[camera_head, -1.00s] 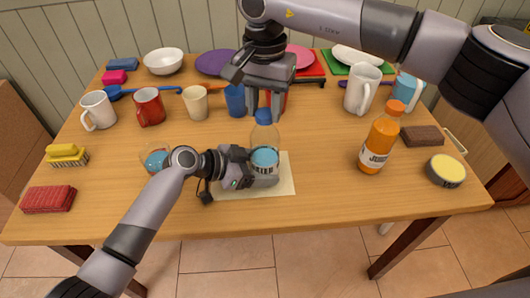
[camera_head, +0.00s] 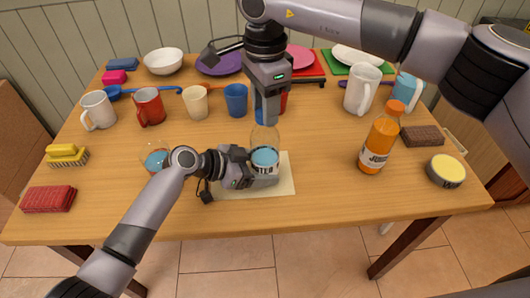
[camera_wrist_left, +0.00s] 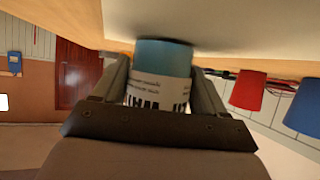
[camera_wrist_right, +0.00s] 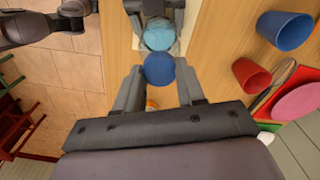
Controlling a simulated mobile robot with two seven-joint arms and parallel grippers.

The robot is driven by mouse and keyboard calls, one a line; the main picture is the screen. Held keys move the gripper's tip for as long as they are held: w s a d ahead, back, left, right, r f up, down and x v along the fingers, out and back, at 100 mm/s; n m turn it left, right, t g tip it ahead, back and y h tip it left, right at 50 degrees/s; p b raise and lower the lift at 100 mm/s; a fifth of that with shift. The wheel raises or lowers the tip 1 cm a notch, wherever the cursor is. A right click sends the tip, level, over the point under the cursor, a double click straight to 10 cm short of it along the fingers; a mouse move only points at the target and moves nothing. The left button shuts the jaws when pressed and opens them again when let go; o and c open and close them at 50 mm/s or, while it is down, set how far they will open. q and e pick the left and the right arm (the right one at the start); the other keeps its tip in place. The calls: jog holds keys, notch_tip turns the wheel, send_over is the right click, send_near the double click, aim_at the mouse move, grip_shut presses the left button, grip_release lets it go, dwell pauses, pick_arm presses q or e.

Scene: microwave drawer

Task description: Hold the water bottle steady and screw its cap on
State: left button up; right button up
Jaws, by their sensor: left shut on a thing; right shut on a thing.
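The clear water bottle (camera_head: 264,138), with blue water and a white label, stands upright on a pale mat (camera_head: 286,184). My left gripper (camera_head: 268,178) is shut around its lower part; the label (camera_wrist_left: 157,95) shows between the fingers in the left wrist view. My right gripper (camera_head: 267,119) points down over the bottle's top. In the right wrist view, its fingers are shut on the blue cap (camera_wrist_right: 159,69), with the bottle (camera_wrist_right: 158,36) beyond it. The cap is at the bottle's mouth, mostly hidden in the head view; I cannot tell how far it is threaded.
An orange juice bottle (camera_head: 379,142) and a round yellow-topped tin (camera_head: 446,170) stand to the right. A glass of blue water (camera_head: 154,160) is left of my left gripper. Cups, including a blue cup (camera_head: 236,100), stand behind. The table front (camera_head: 340,200) is clear.

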jog(key=o, duration=1.1)
jog(key=shift+c, duration=0.2)
jog(key=n, duration=1.8)
